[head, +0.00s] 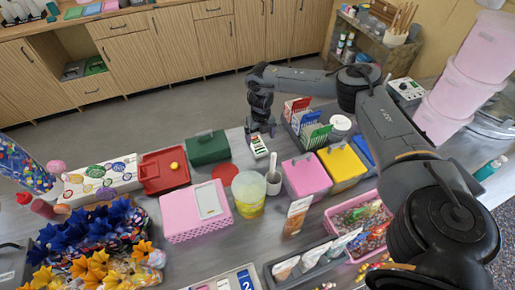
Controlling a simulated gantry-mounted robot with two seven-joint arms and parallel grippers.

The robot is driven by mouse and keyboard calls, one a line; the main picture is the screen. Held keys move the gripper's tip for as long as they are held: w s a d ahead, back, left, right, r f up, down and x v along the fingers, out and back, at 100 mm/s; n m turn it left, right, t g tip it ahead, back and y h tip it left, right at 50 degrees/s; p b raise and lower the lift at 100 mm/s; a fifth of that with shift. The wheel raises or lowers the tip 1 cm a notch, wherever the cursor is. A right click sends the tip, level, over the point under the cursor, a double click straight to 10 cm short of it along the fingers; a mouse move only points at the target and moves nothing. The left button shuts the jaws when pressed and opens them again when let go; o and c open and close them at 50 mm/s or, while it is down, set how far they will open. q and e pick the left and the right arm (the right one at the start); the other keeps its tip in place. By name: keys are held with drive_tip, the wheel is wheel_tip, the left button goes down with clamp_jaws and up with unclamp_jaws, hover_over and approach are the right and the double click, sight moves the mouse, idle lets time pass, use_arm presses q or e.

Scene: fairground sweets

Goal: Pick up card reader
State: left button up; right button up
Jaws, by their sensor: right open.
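The card reader (259,147), a small light-coloured device with dark keys and a green patch, lies on the grey table near the middle of the head view. My right arm reaches in from the right, and its right gripper (262,131) points down at the far end of the card reader. The right gripper is open; its fingers are small and dark here, and I cannot tell whether they touch the reader. My left gripper is out of view.
A green box (208,148) stands left of the reader, with a red disc (226,173) nearer. A yellowish tub (248,193) and a mortar-like cup (273,182) stand in front. Pink (306,178) and yellow (342,166) boxes and a packet rack (309,125) are on the right.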

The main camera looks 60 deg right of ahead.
sight(259, 148)
drive_tip(key=shift+w+f+b, duration=0.2)
drive_tip(key=shift+f+b, duration=0.2)
drive_tip(key=shift+f, duration=3.15)
drive_tip(key=c, duration=1.3)
drive_tip(key=shift+o, duration=0.2)
drive_tip(key=shift+r, duration=0.1)
